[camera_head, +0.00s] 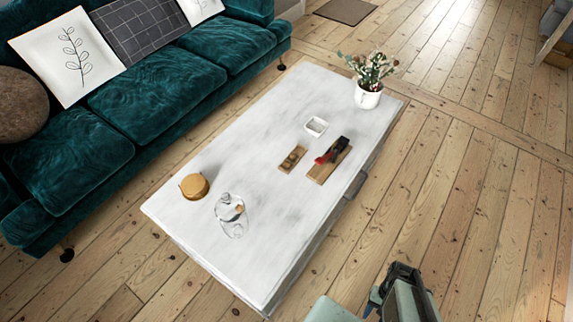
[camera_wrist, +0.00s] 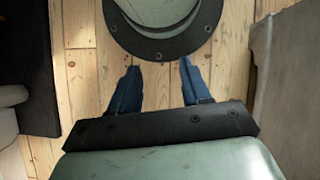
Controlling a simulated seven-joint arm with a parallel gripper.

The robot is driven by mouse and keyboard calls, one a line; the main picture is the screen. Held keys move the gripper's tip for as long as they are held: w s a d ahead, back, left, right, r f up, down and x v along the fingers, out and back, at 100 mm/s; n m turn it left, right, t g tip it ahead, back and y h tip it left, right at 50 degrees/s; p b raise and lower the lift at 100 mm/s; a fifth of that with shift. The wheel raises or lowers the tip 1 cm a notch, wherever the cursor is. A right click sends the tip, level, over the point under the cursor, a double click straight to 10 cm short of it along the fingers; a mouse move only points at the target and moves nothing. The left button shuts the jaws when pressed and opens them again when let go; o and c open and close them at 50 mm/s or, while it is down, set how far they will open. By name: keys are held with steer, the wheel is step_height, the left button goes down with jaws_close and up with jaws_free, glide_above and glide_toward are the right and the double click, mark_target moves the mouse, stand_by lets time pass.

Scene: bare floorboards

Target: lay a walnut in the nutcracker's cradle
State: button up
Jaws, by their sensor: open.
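The nutcracker (camera_head: 333,151) appears to be the dark, red-marked device on a wooden board at the right side of the white table. Its cradle is too small to make out. A small wooden tray (camera_head: 291,158) just left of it holds a few small brown round things that look like walnuts. My gripper (camera_wrist: 159,67) is open and empty in the wrist view, its two blue fingers apart above floorboards. In the head view my arm shows at the bottom right, off the table and well away from the nutcracker and the tray.
On the white table (camera_head: 240,140) are a small white dish (camera_head: 315,127), a flower vase (camera_head: 368,98), a glass vessel (camera_head: 231,215) and a round wooden thing (camera_head: 194,186). A teal sofa (camera_head: 150,95) stands along the left.

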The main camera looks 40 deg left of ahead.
steer(key=w+a+r+n+t, duration=0.1)
steer(key=w+a+r+n, duration=0.1)
steer(key=w+a, duration=0.4)
steer(key=w+a+r+n+t, duration=0.2)
steer(key=w+a+r, duration=0.3)
steer(key=a, duration=1.1)
steer(key=w+a+r+n+t, duration=0.2)
steer(key=w+a+r, duration=0.1)
steer(key=w+a, duration=0.5)
steer(key=shift+w+a+r, duration=0.1)
steer(key=shift+w+a, duration=0.05)
steer(key=shift+a, duration=0.55)
steer(key=shift+w+a+r, duration=0.1)
steer(key=shift+w+a, duration=0.05)
steer(key=shift+a, duration=0.55)
steer(key=w+a+r+n+t, duration=0.1)
steer(key=w+a+r, duration=0.15)
steer(key=a, duration=0.35)
steer(key=w+a+r+n+y, duration=0.1)
steer(key=a+r, duration=0.3)
steer(key=a, duration=0.2)
steer(key=w+a+r+n+t, duration=0.1)
steer(key=a+r, duration=0.2)
steer(key=a, duration=0.4)
step_height(320, 180, up, 2)
steer(key=n, duration=0.4)
glide_above(287, 163)
steer(key=shift+g, duration=0.4)
steer(key=shift+w+f, duration=0.1)
steer(key=shift+f, duration=6.6)
